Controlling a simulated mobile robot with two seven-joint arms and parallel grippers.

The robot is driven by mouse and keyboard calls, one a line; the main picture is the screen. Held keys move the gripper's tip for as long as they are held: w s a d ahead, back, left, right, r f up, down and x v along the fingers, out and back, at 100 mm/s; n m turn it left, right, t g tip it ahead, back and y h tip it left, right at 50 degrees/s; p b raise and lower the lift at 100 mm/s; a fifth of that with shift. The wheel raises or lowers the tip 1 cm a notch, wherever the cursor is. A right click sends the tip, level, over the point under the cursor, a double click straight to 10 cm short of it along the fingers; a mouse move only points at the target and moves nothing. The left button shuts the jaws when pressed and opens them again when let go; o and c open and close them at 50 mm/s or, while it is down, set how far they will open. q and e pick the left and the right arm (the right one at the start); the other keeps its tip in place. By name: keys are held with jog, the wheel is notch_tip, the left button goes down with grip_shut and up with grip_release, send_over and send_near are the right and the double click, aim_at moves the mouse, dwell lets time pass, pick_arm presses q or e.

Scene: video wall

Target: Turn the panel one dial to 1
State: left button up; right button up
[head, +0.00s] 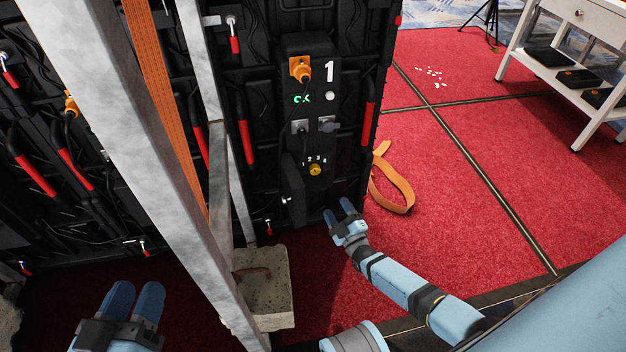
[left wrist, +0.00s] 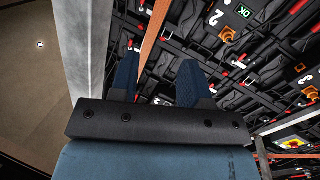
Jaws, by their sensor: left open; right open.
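The black panel one (head: 330,110), marked with a white 1, stands at the centre of the head view. Its small yellow dial (head: 315,170) sits low on the panel, under the printed numbers 1 to 4. The dial's pointer is too small to read. A green OK display (head: 301,99) is lit above it. My right gripper (head: 341,212) is open and empty, below and slightly right of the dial, apart from it. My left gripper (head: 136,292) is open and empty at the lower left; its fingers (left wrist: 157,82) also show in the left wrist view.
A grey metal post (head: 150,150) slants between my left gripper and panel one. A concrete block (head: 264,290) lies at its foot. An orange strap (head: 397,190) lies on the red carpet (head: 480,170), which is mostly clear at right. A white shelf cart (head: 560,70) stands at the upper right.

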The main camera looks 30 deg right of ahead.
jog(key=b, duration=0.2)
send_near(316, 173)
jog(key=w, duration=0.2)
jog(key=b+x, duration=0.1)
jog(key=x, duration=0.4)
jog(key=shift+w+r+b, duration=0.1)
jog(key=shift+r+b, duration=0.2)
jog(key=shift+b, duration=0.05)
jog(key=shift+w+r, duration=0.25)
jog(key=shift+w, duration=0.4)
pick_arm(q)
jog(key=shift+w+a+f+m, duration=0.15)
jog(key=shift+w+f+m, duration=0.2)
jog(key=shift+f+m, duration=0.15)
jog(key=shift+w+a+f+m, duration=0.15)
jog(key=shift+w+f+m, duration=0.2)
jog(key=shift+f+m, duration=0.15)
pick_arm(e)
jog(key=c, duration=0.9)
jog(key=shift+c, duration=0.2)
